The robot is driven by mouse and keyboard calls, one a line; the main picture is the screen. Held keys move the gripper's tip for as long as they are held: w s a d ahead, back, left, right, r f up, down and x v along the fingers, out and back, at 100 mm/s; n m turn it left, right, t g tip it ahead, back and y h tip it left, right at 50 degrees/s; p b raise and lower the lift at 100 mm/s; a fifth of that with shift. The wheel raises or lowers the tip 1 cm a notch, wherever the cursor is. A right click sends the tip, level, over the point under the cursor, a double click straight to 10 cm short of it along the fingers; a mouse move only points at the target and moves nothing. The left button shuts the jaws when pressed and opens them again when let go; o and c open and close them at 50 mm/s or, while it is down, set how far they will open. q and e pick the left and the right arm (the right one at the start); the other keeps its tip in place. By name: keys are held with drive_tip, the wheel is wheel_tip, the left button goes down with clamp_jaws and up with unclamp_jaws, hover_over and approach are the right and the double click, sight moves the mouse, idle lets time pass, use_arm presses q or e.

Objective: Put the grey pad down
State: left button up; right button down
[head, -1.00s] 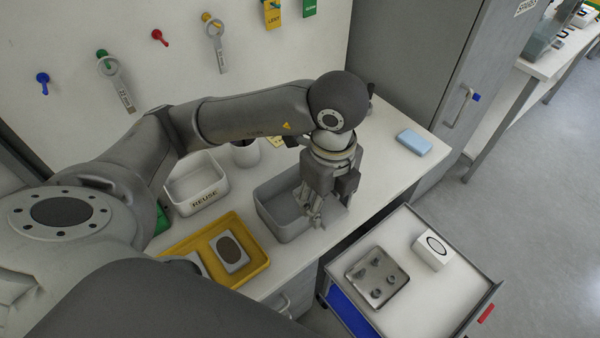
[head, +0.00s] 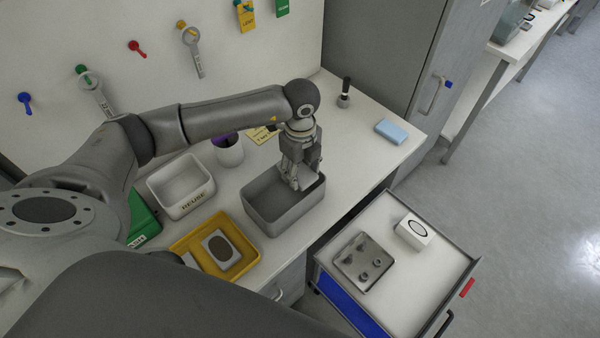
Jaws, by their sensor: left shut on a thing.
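My left gripper (head: 293,182) points down into the back right corner of the open grey bin (head: 275,223) on the white bench. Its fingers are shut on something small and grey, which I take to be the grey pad. The pad is mostly hidden by the fingers and blends with the bin wall, so I cannot tell whether it touches the bin. The visible part of the bin floor looks empty. My right gripper is not in view.
A yellow tray (head: 187,242) with a grey-and-white item and a white REUSE bin (head: 183,203) stand left of the grey bin. A purple-topped cup (head: 230,152) is behind. A blue block (head: 391,131) lies at right. A drawer cart (head: 398,283) stands in front.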

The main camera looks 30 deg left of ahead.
sight(300, 171)
use_arm(q)
drive_tip(key=shift+w+a+f, duration=0.15)
drive_tip(key=shift+f, duration=0.2)
wheel_tip(300, 171, down, 2)
drive_tip(key=shift+f+p, duration=0.1)
drive_tip(key=shift+p, duration=0.85)
drive_tip(key=shift+f, duration=0.35)
drive_tip(key=shift+f+b, duration=0.5)
drive_tip(key=shift+f, duration=0.05)
drive_tip(key=shift+f, duration=0.1)
